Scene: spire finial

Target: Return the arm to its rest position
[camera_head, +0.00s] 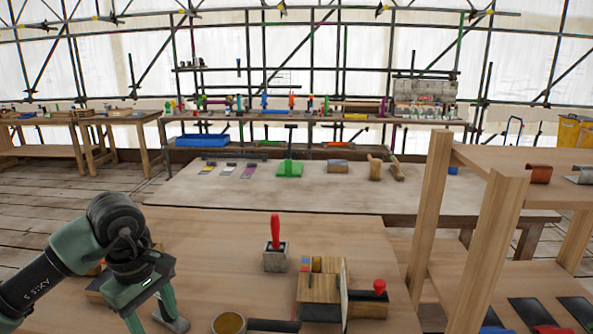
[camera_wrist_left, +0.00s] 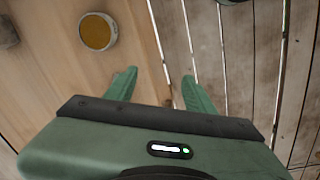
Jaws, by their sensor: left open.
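My left arm (camera_head: 105,245) comes in from the left in the head view, bent at a dark joint, with its green left gripper (camera_head: 152,318) pointing down over the near workbench (camera_head: 345,235). The gripper also shows in the left wrist view (camera_wrist_left: 158,88), its two fingers apart with nothing between them. Below the fingers are the bench's edge and the plank floor (camera_wrist_left: 240,60). A round container with amber contents (camera_wrist_left: 97,32) stands on the bench beside the gripper, apart from it. My right gripper is not in view.
On the bench are a red-handled tool in a metal block (camera_head: 274,255), a wooden block assembly (camera_head: 320,290) and the amber container with a dark handle beside it (camera_head: 230,322). A wooden shelf (camera_head: 490,230) stands at right. A second table (camera_head: 230,195) lies beyond.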

